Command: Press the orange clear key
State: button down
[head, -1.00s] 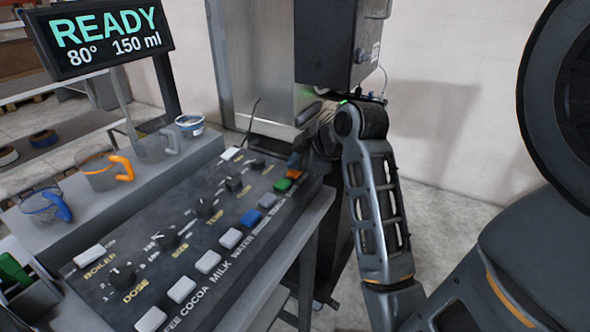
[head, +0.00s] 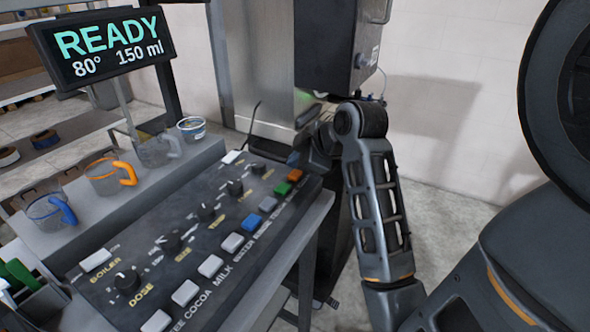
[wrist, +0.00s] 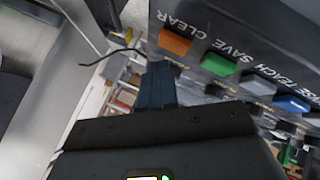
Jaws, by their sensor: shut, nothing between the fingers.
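The orange clear key (head: 295,175) is at the far right end of the key row on the dark panel in the head view. In the wrist view the orange key (wrist: 175,42) lies under the word CLEAR, beside the green save key (wrist: 219,65). My gripper (wrist: 158,70) is shut and empty; its dark fingers end just below and left of the orange key in the wrist picture. Whether the tips touch the panel cannot be told. In the head view my gripper (head: 298,157) shows small and partly hidden at the panel's far end, close by the orange key.
The panel (head: 150,285) also carries white keys, a blue key (head: 252,222), several knobs and a boiler switch (head: 96,260). A display (head: 103,45) reads READY, 80°, 150 ml. Cups stand on the ledge left of the panel. A steel cabinet (head: 262,60) rises behind.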

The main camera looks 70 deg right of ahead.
aim_at(297, 176)
notch_tip(297, 176, up, 5)
jog(key=p, duration=0.5)
dwell(0.3)
dwell(0.5)
